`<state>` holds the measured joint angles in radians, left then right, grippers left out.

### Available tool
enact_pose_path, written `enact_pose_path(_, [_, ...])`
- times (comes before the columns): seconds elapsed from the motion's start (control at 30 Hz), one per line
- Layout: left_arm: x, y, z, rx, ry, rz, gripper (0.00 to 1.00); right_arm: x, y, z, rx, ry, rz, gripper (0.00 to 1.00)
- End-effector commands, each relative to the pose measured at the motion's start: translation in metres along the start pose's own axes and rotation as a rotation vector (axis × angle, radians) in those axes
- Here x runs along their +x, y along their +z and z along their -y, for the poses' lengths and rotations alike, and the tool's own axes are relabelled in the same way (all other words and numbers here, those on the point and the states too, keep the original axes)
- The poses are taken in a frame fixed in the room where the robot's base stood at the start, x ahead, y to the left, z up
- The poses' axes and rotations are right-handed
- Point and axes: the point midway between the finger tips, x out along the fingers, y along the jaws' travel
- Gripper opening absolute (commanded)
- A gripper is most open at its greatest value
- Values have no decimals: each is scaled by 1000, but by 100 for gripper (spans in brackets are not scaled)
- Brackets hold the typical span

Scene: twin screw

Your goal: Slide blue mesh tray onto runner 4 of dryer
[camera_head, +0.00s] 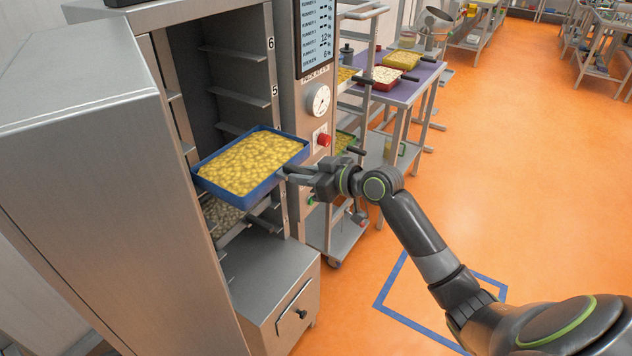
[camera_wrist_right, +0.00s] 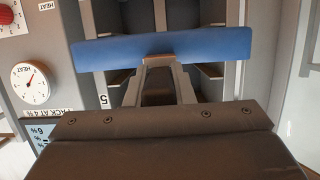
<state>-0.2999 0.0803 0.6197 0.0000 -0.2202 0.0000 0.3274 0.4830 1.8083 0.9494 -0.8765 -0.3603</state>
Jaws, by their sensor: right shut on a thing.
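The blue tray (camera_head: 262,190), filled with yellow pieces, is at the open front of the steel dryer (camera_head: 200,25), roughly level and partly inside the opening. My right gripper (camera_head: 292,172) is shut on the tray's near right edge. In the right wrist view the gripper (camera_wrist_right: 160,66) grips the middle of the blue tray wall (camera_wrist_right: 110,52). Runners (camera_head: 240,97) line the dryer, with labels 6 and 5 showing above the tray. Label 4 does not show; the tray may cover it. I cannot tell whether the tray rests on a runner. My left gripper is not in view.
A mesh tray with greenish contents (camera_head: 222,214) sits lower in the dryer. A trolley (camera_head: 345,240) and purple-topped table (camera_head: 412,88) stand beyond. Orange floor is clear at right.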

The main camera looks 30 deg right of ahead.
Motion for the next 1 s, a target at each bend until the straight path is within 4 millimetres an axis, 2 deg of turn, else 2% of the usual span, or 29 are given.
enact_pose_path(1.0, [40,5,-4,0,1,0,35,110,-35,0,-2,0,-8,0])
